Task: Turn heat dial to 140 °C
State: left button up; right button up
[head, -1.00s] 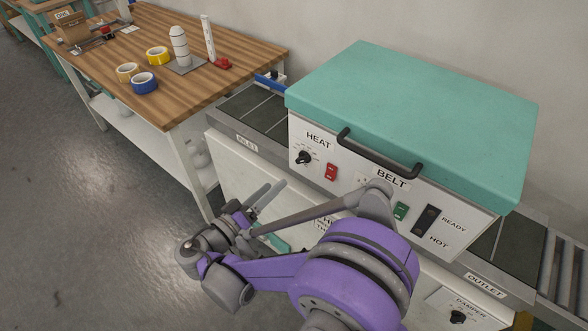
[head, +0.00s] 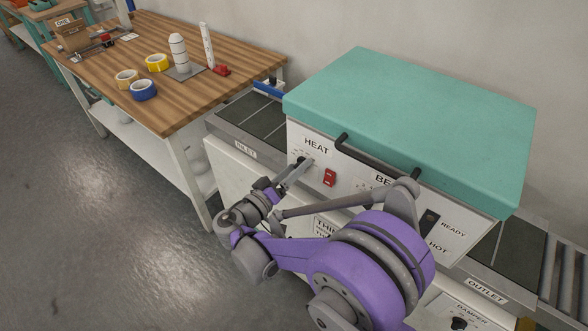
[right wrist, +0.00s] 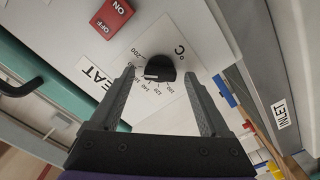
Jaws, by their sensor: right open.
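The heat dial (right wrist: 160,68) is a round black knob on the white front panel, with a printed °C scale around it. A pale pointer mark shows on the knob, but I cannot tell its exact reading. In the head view the dial (head: 300,160) sits under the HEAT label, partly hidden by my gripper. My right gripper (right wrist: 160,75) is open, with one finger on each side of the dial in the wrist picture. I cannot tell whether the fingers touch it. The right gripper (head: 297,171) also shows at the panel in the head view. My left gripper is not in view.
A red ON/OFF switch (head: 329,177) is just right of the dial. A dark handle (head: 375,160) runs along the front of the teal hood (head: 410,110). A wooden table (head: 195,95) with tape rolls stands at the left. The floor in front is clear.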

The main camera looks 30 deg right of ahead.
grip_shut()
dwell(0.3)
jog(key=n+b, duration=0.1)
jog(key=n, duration=1)
jog(key=shift+f+n, duration=0.15)
jog(key=shift+n, duration=0.15)
dwell(0.5)
grip_release()
